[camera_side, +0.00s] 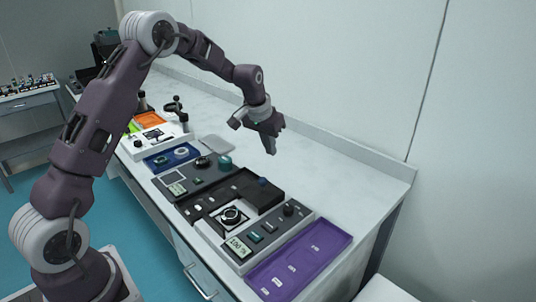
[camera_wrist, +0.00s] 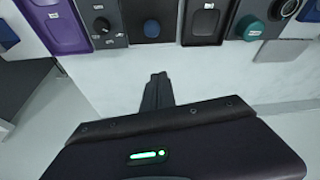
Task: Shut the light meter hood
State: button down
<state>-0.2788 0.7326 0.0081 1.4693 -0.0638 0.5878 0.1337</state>
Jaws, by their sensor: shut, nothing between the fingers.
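My gripper (camera_side: 270,148) hangs in the air above the bench behind the row of instruments, fingers together and empty. In the wrist view its shut fingers (camera_wrist: 158,78) point toward the row. None of the instruments carries a readable name, so I cannot tell for sure which is the light meter. A black unit (camera_side: 262,197) with a blue knob (camera_wrist: 151,28) has a pale square with a dark round part (camera_side: 231,215) near its front. A grey unit (camera_side: 201,178) with a small display and a teal knob (camera_wrist: 253,28) stands beside it. I cannot make out the hood's position.
A grey panel (camera_side: 268,233) reading 100 % and a purple tray (camera_side: 318,246) lie at the near end of the row. A blue tray (camera_side: 172,157) and a white unit (camera_side: 165,145) are farther along.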

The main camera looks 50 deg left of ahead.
send_over(267, 187)
jog(key=w, duration=0.4)
notch_tip(267, 187, down, 7)
jog(key=s, duration=0.2)
jog(key=shift+s+a+f, duration=0.2)
jog(key=shift+s+f, duration=0.1)
jog(key=shift+s, duration=0.05)
jog(key=shift+s+d+f, duration=0.1)
jog(key=shift+s+d, duration=0.05)
jog(key=shift+s, duration=0.4)
jog(key=s, duration=1.2)
jog(key=shift+s, duration=0.3)
